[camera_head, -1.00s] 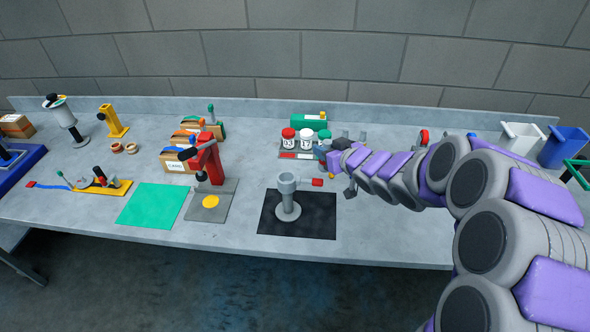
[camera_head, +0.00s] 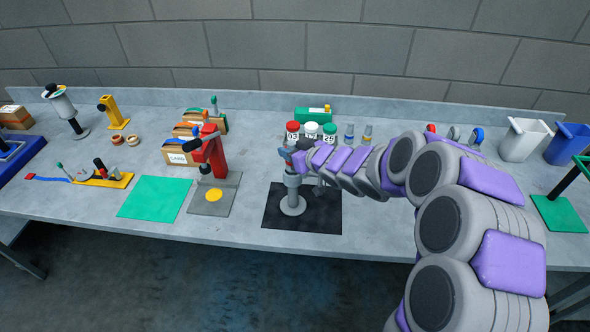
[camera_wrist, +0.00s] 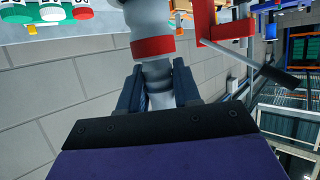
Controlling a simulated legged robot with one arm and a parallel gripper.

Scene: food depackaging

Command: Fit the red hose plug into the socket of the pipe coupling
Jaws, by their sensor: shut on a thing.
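The grey pipe coupling (camera_head: 292,190) stands upright on a round foot on the black mat (camera_head: 325,215) in the head view. My gripper (camera_head: 291,156) is just above its top, reaching in from the right. In the wrist view my gripper (camera_wrist: 158,92) is shut on the pale grey body of the red hose plug (camera_wrist: 152,47), whose red band shows beyond the fingers. Past the band is a grey round part (camera_wrist: 150,15), apparently the coupling's top. The band looks close to it; I cannot tell how far the plug is in. The socket's mouth is hidden.
A red press (camera_head: 210,155) stands left of the coupling, and its dark handle (camera_wrist: 262,65) crosses the wrist view. Lidded bottles (camera_head: 311,131) stand behind my gripper. A green mat (camera_head: 160,197) lies clear at left.

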